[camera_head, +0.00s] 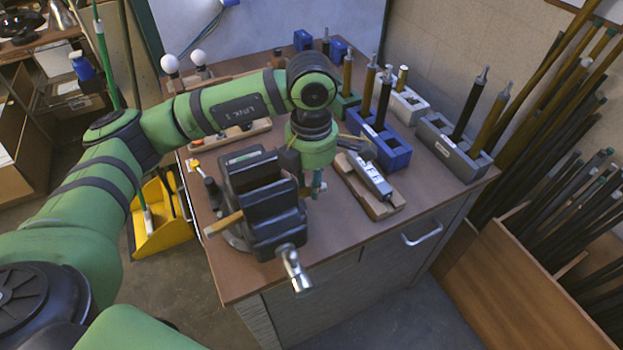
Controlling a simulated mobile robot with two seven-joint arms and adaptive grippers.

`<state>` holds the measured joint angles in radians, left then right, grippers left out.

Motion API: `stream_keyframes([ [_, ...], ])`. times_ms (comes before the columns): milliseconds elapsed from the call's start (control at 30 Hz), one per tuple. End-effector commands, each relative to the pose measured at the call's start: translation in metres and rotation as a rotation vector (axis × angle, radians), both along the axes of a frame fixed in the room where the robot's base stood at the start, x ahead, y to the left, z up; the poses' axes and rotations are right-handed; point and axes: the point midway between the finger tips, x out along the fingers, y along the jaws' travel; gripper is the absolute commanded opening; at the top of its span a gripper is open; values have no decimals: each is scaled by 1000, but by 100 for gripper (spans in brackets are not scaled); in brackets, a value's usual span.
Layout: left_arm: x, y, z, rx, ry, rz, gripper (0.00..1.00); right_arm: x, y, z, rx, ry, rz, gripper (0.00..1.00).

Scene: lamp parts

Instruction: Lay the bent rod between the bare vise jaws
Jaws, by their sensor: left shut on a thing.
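The black vise (275,225) stands at the table's near left part, its screw end toward me. My left gripper (317,186) points down just right of the vise, in line with the rod. It is shut on what looks like the rod's other end, mostly hidden by the gripper and vise. My right gripper is not in view.
On the wooden table (345,230), a grey block on a wooden base (370,182) lies right of my gripper. A blue block (385,150) and a grey block (450,145) hold upright rods. White bulbs (170,64) stand at the back left. The table's front right is clear.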

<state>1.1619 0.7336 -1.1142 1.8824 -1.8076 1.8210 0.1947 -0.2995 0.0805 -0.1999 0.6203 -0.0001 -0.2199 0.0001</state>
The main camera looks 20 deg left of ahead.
Motion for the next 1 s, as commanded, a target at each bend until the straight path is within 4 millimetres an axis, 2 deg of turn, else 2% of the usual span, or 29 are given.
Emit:
stream_keyframes([
  [267, 0, 0, -4, 0, 0, 0, 0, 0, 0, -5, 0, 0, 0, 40],
  [300, 0, 0, -4, 0, 0, 0, 31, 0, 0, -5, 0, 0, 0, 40],
  [333, 0, 0, -3, 0, 0, 0, 43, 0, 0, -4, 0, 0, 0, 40],
  [367, 0, 0, -3, 0, 0, 0, 51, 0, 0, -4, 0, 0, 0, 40],
  [767, 0, 0, 1, 0, -1, 0, 51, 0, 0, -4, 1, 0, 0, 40],
  [867, 1, 0, 13, -1, -5, 0, 51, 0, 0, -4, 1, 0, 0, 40],
  [1000, 1, 0, 42, -1, -6, -1, 51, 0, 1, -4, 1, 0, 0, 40],
])
